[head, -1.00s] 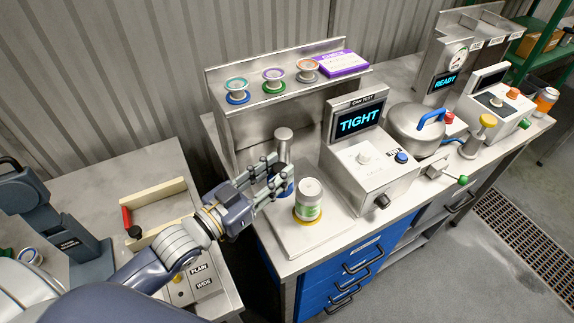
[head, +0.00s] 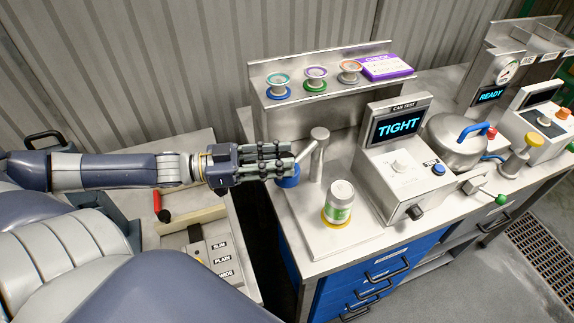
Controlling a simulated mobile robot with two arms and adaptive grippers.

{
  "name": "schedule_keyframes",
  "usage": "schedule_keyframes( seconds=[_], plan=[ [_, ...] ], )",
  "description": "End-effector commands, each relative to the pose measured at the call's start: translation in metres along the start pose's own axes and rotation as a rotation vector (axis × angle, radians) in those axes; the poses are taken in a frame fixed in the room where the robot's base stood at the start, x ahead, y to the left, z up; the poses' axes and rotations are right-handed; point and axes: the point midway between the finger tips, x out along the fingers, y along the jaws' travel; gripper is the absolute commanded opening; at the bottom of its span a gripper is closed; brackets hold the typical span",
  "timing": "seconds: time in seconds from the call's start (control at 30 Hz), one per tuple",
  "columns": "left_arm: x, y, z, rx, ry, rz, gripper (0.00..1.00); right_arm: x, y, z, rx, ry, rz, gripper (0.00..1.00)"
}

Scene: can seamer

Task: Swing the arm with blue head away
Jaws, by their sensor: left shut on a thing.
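The swing arm (head: 309,156) reaches left and down from the top of a short metal post (head: 318,168). Its blue head (head: 288,181) hangs at the left edge of the base plate, clear of the can. My left gripper (head: 280,163) comes in from the left, level, with its fingers shut around the outer end of the arm just above the blue head. The fingers partly hide that end. A can with a green and white label (head: 339,204) stands upright on a yellow ring (head: 337,220), right of the post. My right gripper is out of view.
The can test box (head: 397,170) with a "TIGHT" screen stands right of the can. A shelf (head: 300,100) behind holds several coloured reels. A lower table (head: 190,144) lies left, with a dark gap between it and the bench.

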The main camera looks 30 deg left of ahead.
Motion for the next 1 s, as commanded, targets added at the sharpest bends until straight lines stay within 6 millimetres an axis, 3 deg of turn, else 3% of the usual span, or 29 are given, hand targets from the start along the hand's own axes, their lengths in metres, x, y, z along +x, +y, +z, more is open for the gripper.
schedule_keyframes(
  seconds=[0.7, 1.0],
  plan=[
    [-0.021, -0.036, 0.005, 0.005, 0.002, 0.262, 0.0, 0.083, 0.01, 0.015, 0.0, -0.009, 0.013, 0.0],
    [-0.025, -0.04, 0.001, 0.002, -0.003, 0.303, 0.0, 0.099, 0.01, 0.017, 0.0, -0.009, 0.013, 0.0]
  ],
)
